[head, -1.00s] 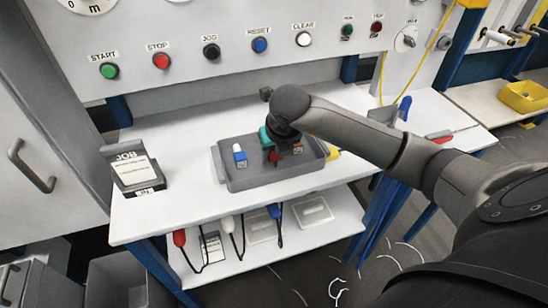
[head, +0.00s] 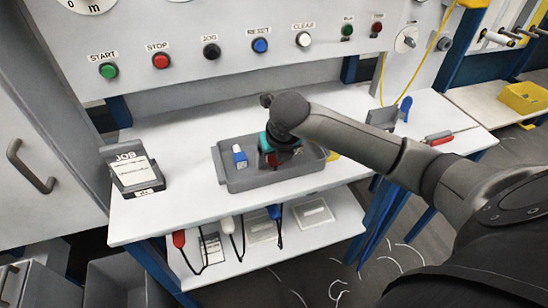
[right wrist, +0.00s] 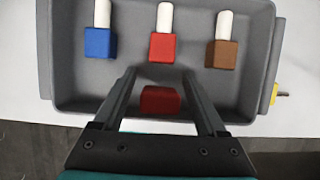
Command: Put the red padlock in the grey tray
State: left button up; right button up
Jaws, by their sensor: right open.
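The grey tray (head: 232,181) stands on the white bench; its rim also shows in the right wrist view (right wrist: 46,60). My right gripper (head: 272,160) points down over the tray. In the right wrist view its fingers (right wrist: 160,98) are apart. The red padlock (right wrist: 160,101) lies between them, inside the tray near its front wall, with a gap on each side. Its red body (head: 271,161) shows in the head view below the gripper. Whether it rests fully on the tray floor is hard to tell. My left gripper is not in view.
The tray also holds a blue block (right wrist: 100,42), a red block (right wrist: 163,47) and a brown block (right wrist: 222,54), each with a white cylinder. A yellow item (right wrist: 275,94) is beside the tray. A job card stand (head: 137,172) stands at left.

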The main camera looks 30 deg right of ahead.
jog(key=shift+r, duration=0.25)
pick_arm(q)
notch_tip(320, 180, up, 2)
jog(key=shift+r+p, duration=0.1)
jog(key=shift+p, duration=0.95)
pick_arm(e)
jog(key=v, duration=1.1)
jog(key=shift+s+r, duration=0.2)
jog(key=shift+r, duration=0.15)
jog(key=shift+a, duration=0.1)
